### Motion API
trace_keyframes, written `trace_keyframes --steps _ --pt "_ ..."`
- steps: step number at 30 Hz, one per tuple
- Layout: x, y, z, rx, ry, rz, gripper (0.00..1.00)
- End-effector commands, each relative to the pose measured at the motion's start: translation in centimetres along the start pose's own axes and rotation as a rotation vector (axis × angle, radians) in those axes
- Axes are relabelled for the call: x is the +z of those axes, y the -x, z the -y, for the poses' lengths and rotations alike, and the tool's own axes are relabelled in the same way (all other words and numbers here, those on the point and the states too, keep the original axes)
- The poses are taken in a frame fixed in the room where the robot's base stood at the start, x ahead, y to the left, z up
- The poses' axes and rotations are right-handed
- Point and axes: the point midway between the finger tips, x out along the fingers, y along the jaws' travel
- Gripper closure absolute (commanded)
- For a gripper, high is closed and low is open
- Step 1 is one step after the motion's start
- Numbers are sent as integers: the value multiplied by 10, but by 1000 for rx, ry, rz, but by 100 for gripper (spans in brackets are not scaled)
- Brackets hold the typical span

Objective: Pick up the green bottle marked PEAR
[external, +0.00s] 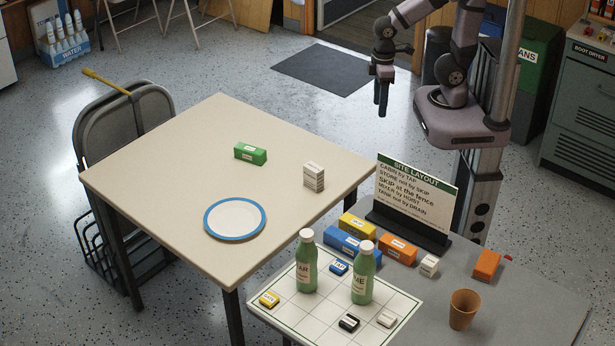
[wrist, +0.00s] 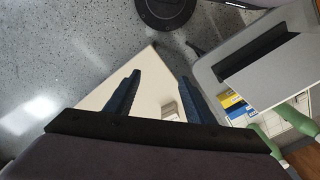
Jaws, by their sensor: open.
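Two green bottles with white caps stand upright on a white gridded board (external: 268,311) on the grey table. The left bottle (external: 306,264) has a label partly turned away, with "AR" readable, fitting PEAR. The right bottle (external: 362,274) has a label ending in "ME". Parts of green bottles also show at the lower right of the wrist view, but I cannot tell which is which. My gripper (external: 382,95) (wrist: 160,80) is open and empty, pointing down, high and well behind both bottles.
Several coloured blocks and a site layout sign (external: 418,190) stand behind the bottles. A brown cup (external: 463,309) and an orange block (external: 486,265) are to their right. The beige table (external: 180,160) holds a blue-rimmed plate (external: 235,218), a green block (external: 250,153) and a white stack (external: 314,177).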

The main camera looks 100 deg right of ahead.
Motion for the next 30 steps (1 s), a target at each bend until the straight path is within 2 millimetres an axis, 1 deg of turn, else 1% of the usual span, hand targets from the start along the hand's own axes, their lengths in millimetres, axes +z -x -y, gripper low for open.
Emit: trace_keyframes --steps 1,5,8,11,14,17,18,20,21,22,23,24,26,27,30 --pt "-12 -5 8 -11 21 -25 51" --pt "-41 -10 27 -39 62 -100 51" --pt "-67 -13 45 -64 98 -166 51" --pt "-97 -16 71 -95 138 -249 51" --pt "-133 -18 104 -131 185 -351 51" --pt "-172 -20 150 -177 237 -479 51" --pt "-188 -21 172 -197 258 -538 51" --pt "-212 -20 207 -227 284 -633 51" --pt "-226 -19 230 -245 299 -697 51" --pt "-234 -18 247 -257 309 -743 51" --pt "-242 -17 263 -268 317 -790 51" --pt "-251 -16 286 -282 326 -851 51" --pt "-261 -14 318 -299 335 -943 51" --pt "-266 -13 338 -308 339 -1004 51" --pt "-270 -10 384 -321 339 -1151 51"
